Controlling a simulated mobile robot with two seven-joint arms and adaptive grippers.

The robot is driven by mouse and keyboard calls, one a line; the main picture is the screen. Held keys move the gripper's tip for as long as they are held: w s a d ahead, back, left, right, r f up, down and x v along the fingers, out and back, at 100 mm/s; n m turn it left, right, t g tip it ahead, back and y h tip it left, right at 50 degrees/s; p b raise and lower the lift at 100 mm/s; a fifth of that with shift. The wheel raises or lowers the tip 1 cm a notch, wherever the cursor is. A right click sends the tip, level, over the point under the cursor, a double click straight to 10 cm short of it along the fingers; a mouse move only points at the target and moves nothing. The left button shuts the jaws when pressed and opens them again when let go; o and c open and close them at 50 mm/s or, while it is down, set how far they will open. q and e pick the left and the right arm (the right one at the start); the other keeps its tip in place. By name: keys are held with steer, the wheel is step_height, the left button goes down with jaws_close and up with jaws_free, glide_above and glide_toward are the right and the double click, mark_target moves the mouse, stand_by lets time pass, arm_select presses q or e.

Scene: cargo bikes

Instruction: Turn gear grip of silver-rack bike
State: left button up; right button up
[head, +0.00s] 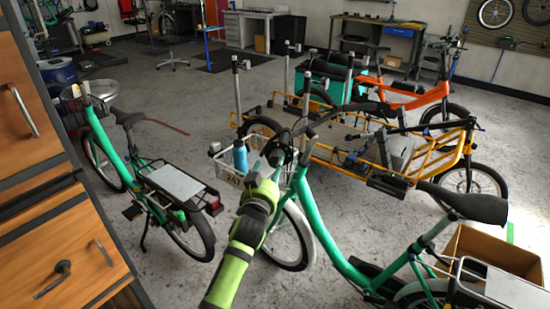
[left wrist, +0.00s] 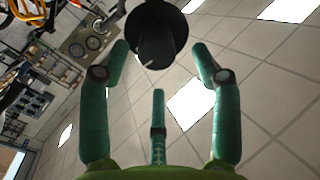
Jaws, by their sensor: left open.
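A green bike (head: 325,233) stands in the foreground, with a black saddle (head: 464,203) and a silver rack (head: 510,292) at the lower right. Its dark handlebar (head: 345,111) rises near the picture's middle. My left gripper (head: 272,158) reaches up to one end of this handlebar and partly hides it. In the left wrist view, its green fingers are spread open. A black round grip end with a wide flange (left wrist: 157,32) shows between and just beyond the fingertips. I cannot tell whether a finger touches it. My right gripper is not in view.
A second green bike (head: 107,150) with a silver-grey rack plate (head: 172,184) stands left. A white basket (head: 228,172) holding a blue bottle (head: 240,157) is beside my gripper. Orange cargo bikes (head: 440,150) stand behind. A wooden drawer cabinet (head: 60,240) blocks the left edge.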

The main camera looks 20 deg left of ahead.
mark_target(275, 163)
arm_select(q)
steer(key=w, duration=0.4)
steer(key=shift+f, duration=0.1)
steer(key=shift+w, duration=0.85)
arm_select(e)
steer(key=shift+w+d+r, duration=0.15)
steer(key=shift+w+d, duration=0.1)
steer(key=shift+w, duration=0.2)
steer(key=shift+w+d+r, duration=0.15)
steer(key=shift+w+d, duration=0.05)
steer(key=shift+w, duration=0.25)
arm_select(q)
steer(key=c, duration=1.1)
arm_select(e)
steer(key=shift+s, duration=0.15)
